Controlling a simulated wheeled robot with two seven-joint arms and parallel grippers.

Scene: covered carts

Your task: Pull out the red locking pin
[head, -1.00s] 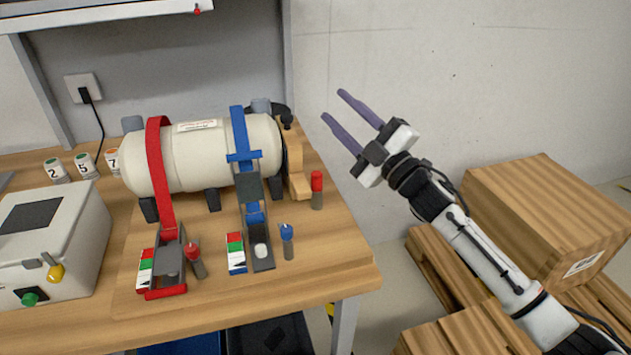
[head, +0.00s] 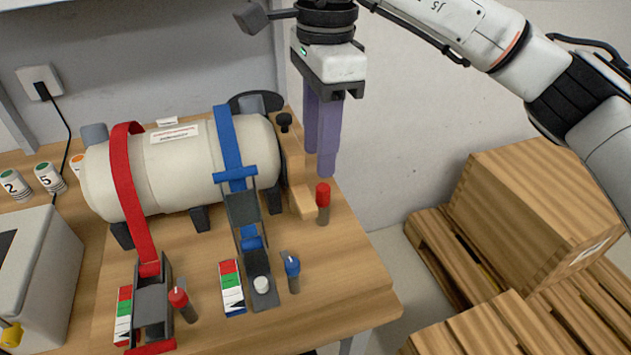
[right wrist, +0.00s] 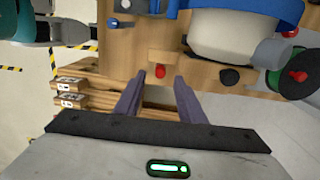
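A red-capped pin (head: 323,195) with a grey lower part stands upright at the right side of the wooden bench, beside the wooden end block (head: 300,185). Its red cap (right wrist: 160,71) also shows in the right wrist view, between and just beyond the fingertips. A second red-topped pin (head: 180,299) leans beside the red strap's ratchet (head: 152,305). My right gripper (head: 318,162) points down, open and empty, above and behind the first pin, apart from it. Its two purple fingers (right wrist: 159,88) are spread in the right wrist view. My left gripper is not in view.
A cream tank (head: 185,185) lies under a red strap (head: 133,190) and a blue strap (head: 228,140). A blue-topped pin (head: 292,268) stands near the blue strap's ratchet. A wooden crate (head: 530,210) sits on pallets at the right.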

